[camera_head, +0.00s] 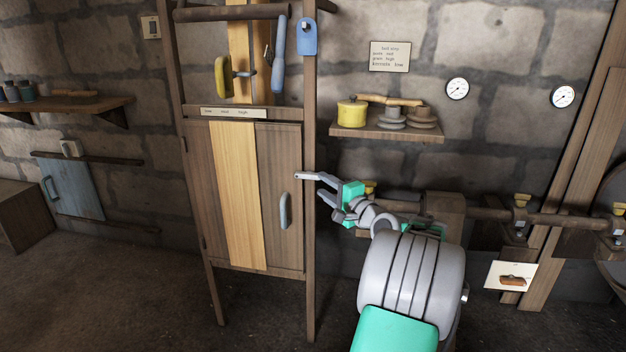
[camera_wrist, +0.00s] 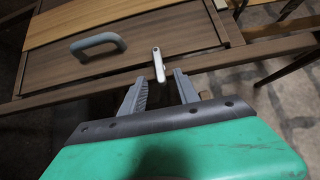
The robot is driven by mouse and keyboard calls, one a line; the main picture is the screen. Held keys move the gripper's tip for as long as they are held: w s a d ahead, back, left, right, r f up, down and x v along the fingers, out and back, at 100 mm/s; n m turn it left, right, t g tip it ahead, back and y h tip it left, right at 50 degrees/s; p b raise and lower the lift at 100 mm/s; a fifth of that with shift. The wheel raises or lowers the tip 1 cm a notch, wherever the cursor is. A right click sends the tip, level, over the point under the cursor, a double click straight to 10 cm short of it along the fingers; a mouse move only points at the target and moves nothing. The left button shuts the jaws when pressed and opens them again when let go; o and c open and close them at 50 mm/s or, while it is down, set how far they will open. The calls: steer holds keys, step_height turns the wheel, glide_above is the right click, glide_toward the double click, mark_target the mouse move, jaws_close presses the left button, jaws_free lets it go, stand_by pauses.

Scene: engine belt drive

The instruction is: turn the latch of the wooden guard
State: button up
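The wooden guard (camera_head: 222,195) is a closed plank panel in an upright timber frame, with a lighter board down its middle. Its grey handle (camera_head: 284,210) also shows in the wrist view (camera_wrist: 97,44). The pale metal latch (camera_wrist: 159,66) lies across the joint between the guard's edge and the frame post; in the head view its small pale bar (camera_head: 303,175) blends with my upper finger. My gripper (camera_head: 316,184) is open at the post's right side. In the wrist view my gripper (camera_wrist: 159,76) has its fingers apart, with the latch's near end just ahead, between the fingertips. Contact cannot be told.
A wall shelf (camera_head: 385,134) with a yellow pot and stacked pulleys is above my arm. A horizontal shaft (camera_head: 480,213) runs along the wall at right. Blue and yellow tools hang above the guard. The floor (camera_head: 120,290) at left is clear.

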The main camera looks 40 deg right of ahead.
mark_target(311, 178)
steer(key=w, duration=0.4)
steer(key=w+b, duration=0.1)
steer(key=w, duration=0.1)
steer(key=shift+d+f, duration=0.1)
steer(key=shift+d, duration=0.2)
steer(key=shift+c, duration=0.6)
jaws_close()
